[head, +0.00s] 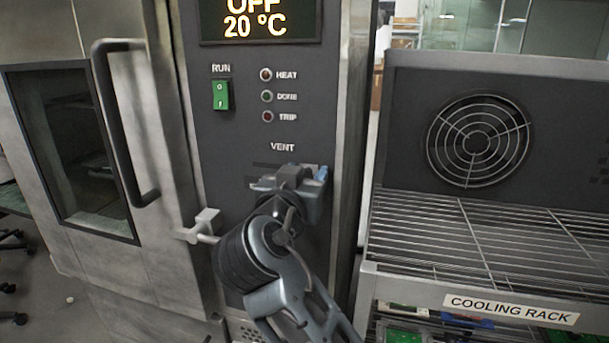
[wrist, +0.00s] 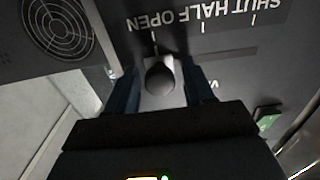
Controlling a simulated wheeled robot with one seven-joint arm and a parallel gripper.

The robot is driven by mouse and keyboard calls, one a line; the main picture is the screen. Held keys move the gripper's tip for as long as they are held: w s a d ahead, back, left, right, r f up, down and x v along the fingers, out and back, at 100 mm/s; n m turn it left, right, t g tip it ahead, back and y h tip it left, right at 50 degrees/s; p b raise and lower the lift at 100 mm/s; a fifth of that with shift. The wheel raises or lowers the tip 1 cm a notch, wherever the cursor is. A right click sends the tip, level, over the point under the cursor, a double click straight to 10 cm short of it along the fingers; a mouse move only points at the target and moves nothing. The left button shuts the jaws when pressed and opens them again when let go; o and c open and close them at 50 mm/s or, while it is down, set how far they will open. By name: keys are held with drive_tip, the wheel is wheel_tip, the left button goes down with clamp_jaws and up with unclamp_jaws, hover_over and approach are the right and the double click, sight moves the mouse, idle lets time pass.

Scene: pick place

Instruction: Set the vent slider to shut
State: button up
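In the head view my gripper (head: 308,178) is at the panel just below the VENT label (head: 283,147) and hides the knob and most of the scale.
The oven door handle (head: 122,120) and a latch (head: 205,225) stick out left of my arm. A green RUN switch (head: 220,94) and several lamps sit above. The cooling rack (head: 480,240) with a fan (head: 477,140) stands to the right.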

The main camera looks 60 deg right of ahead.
sight(256, 162)
clamp_jaws()
idle(0.3)
drive_tip(key=shift+w, duration=0.1)
drive_tip(key=w+a+b, duration=0.1)
drive_tip(key=w, duration=0.2)
drive_tip(key=w+a+b, duration=0.1)
drive_tip(key=w, duration=0.2)
drive_tip(key=w+a+b, duration=0.1)
drive_tip(key=w, duration=0.2)
drive_tip(key=shift+a+f, duration=0.1)
drive_tip(key=shift+a, duration=0.05)
drive_tip(key=shift+w+a, duration=0.15)
drive_tip(key=shift+w, duration=0.15)
drive_tip(key=shift+o, duration=0.4)
unclamp_jaws()
drive_tip(key=shift+a, duration=0.1)
drive_tip(key=b+v, duration=0.2)
drive_tip(key=v, duration=0.5)
drive_tip(key=shift+a, duration=0.3)
